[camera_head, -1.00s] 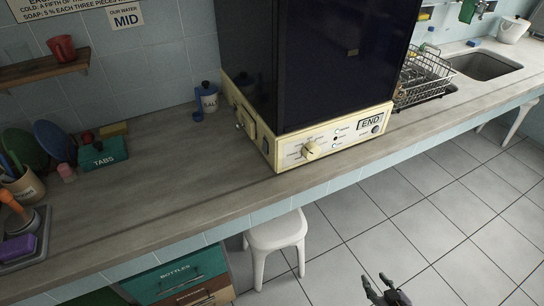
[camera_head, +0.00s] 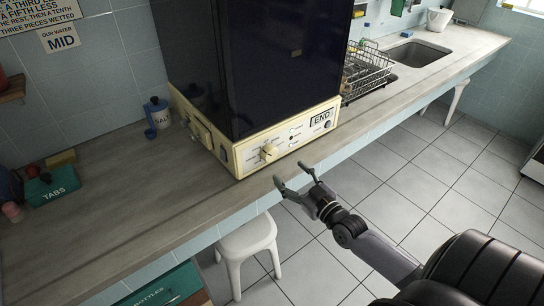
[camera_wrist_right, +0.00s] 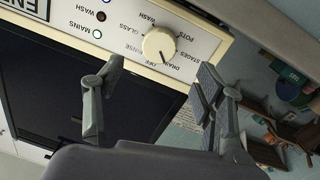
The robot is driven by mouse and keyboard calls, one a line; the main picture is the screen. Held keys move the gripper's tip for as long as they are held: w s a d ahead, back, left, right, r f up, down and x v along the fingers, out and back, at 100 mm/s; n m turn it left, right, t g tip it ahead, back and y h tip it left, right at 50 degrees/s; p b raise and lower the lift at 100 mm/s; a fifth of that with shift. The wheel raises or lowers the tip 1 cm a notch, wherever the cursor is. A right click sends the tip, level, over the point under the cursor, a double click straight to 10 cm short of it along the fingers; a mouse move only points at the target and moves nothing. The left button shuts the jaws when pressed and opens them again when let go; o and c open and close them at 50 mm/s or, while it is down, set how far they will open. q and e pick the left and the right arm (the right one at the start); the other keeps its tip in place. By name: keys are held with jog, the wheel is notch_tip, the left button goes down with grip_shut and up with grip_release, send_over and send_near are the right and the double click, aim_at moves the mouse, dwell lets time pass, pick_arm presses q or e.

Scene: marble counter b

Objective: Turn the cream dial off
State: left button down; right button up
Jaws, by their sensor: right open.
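The cream dial (camera_head: 268,151) sits on the cream front panel (camera_head: 290,140) of the dark machine on the counter. In the right wrist view the dial (camera_wrist_right: 159,45) is round with a dark pointer mark, and printed words ring it, among them OFF, DRAIN, GLASS, WASH and POTS. The mark points towards the side where OFF and DRAIN are printed. My right gripper (camera_head: 293,175) is open and empty, in front of the counter edge, apart from the dial. In the wrist view its fingers (camera_wrist_right: 155,100) are spread with the dial beyond the gap between them. My left gripper is not in view.
A white stool (camera_head: 247,240) stands below the counter front. A wire dish rack (camera_head: 366,68) and a sink (camera_head: 418,53) lie to the right. A salt jar (camera_head: 157,113) and a green TABS box (camera_head: 52,186) stand to the left.

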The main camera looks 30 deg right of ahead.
aim_at(272, 156)
jog(key=w, duration=0.9)
jog(key=shift+w+a, duration=0.15)
jog(key=shift+w, duration=0.1)
jog(key=shift+c, duration=0.5)
jog(key=c, duration=1.1)
